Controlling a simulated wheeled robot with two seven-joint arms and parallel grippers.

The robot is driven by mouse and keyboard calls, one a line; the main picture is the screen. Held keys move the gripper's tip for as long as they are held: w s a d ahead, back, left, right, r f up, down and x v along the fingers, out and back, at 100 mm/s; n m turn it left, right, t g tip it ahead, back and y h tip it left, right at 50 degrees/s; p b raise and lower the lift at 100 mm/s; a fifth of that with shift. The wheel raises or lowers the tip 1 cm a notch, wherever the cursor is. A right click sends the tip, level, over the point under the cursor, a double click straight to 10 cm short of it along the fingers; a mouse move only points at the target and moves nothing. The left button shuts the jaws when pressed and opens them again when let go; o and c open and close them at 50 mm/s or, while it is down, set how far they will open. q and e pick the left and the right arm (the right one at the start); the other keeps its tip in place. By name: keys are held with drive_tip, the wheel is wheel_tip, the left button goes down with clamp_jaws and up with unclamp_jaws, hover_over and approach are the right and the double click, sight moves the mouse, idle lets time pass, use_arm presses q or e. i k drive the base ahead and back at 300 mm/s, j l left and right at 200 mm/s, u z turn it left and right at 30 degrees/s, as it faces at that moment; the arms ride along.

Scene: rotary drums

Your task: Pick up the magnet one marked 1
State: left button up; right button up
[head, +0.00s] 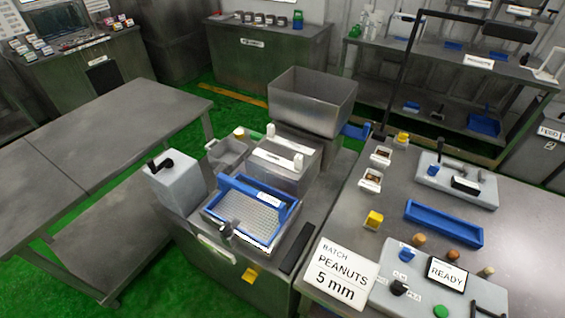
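I cannot pick out a magnet with a readable 1 in the head view. Small yellow-topped blocks stand on the right bench, one near the blue tray (374,219) and one farther back (403,138); no marking on them is legible. Two small white open boxes (381,156) with brown contents sit between them. A long blue tray (444,224) lies to their right and looks empty. Neither of my grippers is in view.
A machine with a blue-framed mesh screen (242,212) and a steel hopper (312,100) stands in the centre. A "PEANUTS 5 mm" sign (340,279) and a control panel reading READY (446,273) occupy the right bench's front. The left table (110,130) is bare.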

sight(295, 167)
drive_tip(key=j+z, duration=0.3)
drive_tip(key=z, duration=0.2)
drive_tip(key=j+z, duration=0.3)
drive_tip(key=z, duration=0.15)
drive_tip(key=j+z, duration=0.3)
drive_tip(key=z, duration=0.2)
